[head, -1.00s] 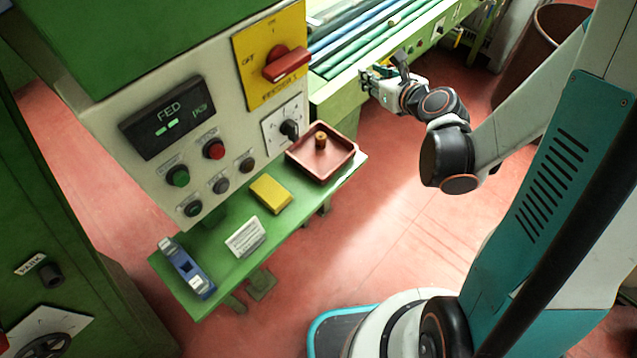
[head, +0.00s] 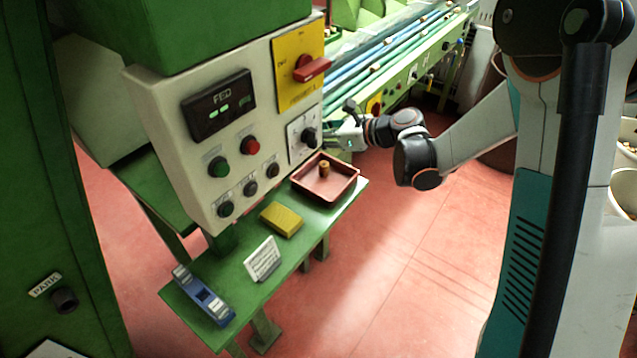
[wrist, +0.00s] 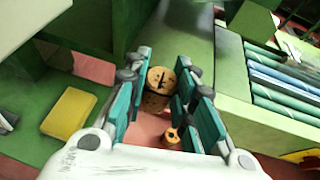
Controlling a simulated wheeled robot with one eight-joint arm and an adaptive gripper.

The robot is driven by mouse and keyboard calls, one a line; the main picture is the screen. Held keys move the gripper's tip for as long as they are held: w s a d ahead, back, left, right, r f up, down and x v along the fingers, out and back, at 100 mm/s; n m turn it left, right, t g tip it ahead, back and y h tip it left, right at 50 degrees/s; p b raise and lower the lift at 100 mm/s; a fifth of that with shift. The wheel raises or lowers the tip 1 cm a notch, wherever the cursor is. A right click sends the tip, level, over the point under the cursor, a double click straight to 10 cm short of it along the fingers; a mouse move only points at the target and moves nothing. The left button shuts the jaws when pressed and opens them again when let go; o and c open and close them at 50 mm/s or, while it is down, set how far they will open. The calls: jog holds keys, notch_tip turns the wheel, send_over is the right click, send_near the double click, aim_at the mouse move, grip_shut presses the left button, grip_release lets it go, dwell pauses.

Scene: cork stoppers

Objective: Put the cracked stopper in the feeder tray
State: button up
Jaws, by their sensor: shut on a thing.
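My gripper (wrist: 163,88) is shut on a cork stopper (wrist: 160,78) with dark cracks across its round end face, between the teal fingertips in the wrist view. In the head view my gripper (head: 340,135) is beside the control panel's right edge, above and behind the feeder tray; the held stopper cannot be made out there. The feeder tray (head: 345,190) is a shallow reddish-brown square tray on the green shelf. A second stopper (head: 324,168) stands upright inside it; this one also shows low between the fingers in the wrist view (wrist: 172,136).
The control panel (head: 225,165) with knobs rises close behind the tray. A conveyor (head: 400,55) with blue-green rails runs behind.

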aim_at(316, 187)
notch_tip(316, 187, down, 16)
jog(key=b, duration=0.5)
jog(key=shift+w+r+b, duration=0.1)
jog(key=shift+b, duration=0.2)
jog(key=shift+r, duration=0.1)
jog(key=o, duration=0.4)
